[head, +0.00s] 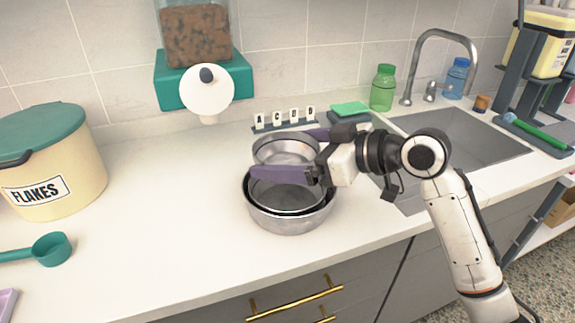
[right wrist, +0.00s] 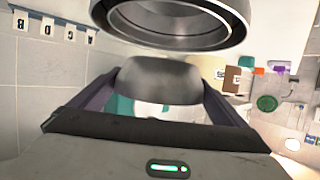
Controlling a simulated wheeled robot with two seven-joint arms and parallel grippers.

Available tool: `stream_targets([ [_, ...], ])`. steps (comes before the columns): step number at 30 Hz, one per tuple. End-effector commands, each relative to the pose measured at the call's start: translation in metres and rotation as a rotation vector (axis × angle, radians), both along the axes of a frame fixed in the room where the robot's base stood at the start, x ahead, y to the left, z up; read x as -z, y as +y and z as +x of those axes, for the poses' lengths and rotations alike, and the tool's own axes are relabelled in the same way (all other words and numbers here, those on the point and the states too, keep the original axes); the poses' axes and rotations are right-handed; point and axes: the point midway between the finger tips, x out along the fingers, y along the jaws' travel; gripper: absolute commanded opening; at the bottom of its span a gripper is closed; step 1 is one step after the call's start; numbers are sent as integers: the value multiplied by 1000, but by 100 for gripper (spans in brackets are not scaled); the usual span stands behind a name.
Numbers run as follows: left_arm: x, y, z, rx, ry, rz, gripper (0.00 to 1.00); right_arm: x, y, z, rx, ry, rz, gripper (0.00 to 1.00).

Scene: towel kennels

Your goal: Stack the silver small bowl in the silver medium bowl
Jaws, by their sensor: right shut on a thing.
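The silver small bowl (head: 287,146) is between the purple fingers of my right gripper (head: 281,157), which is shut on it. In the right wrist view the small bowl (right wrist: 160,78) shows between the fingers. Below it on the counter stand nested silver bowls. The inner one, which looks like the silver medium bowl (head: 290,201), sits in a larger silver bowl (head: 290,221). The small bowl overlaps the back of their opening in the head view; the near finger hides part of it. I cannot tell whether it touches the medium bowl. My left gripper is not in view.
A teal-lidded flakes bin (head: 55,165) and a teal scoop (head: 50,250) are at the left. A kibble dispenser (head: 195,65) hangs on the wall. Letter tiles (head: 285,118), a green bottle (head: 383,88) and a sink (head: 465,140) lie behind and right.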

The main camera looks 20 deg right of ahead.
Motion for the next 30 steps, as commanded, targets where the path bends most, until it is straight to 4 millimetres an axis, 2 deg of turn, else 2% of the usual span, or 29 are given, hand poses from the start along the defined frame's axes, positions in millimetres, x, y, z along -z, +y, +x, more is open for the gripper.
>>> stream_targets([
  [1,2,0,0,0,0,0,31,11,1,0,-1,5,3,71],
  [4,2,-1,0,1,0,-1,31,23,1,0,-1,4,3,71],
  [27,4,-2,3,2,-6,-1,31,36,0,0,-1,0,0,71],
  [28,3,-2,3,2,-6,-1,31,36,0,0,-1,2,0,100],
  [30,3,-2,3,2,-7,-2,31,36,0,0,-1,2,0,100],
])
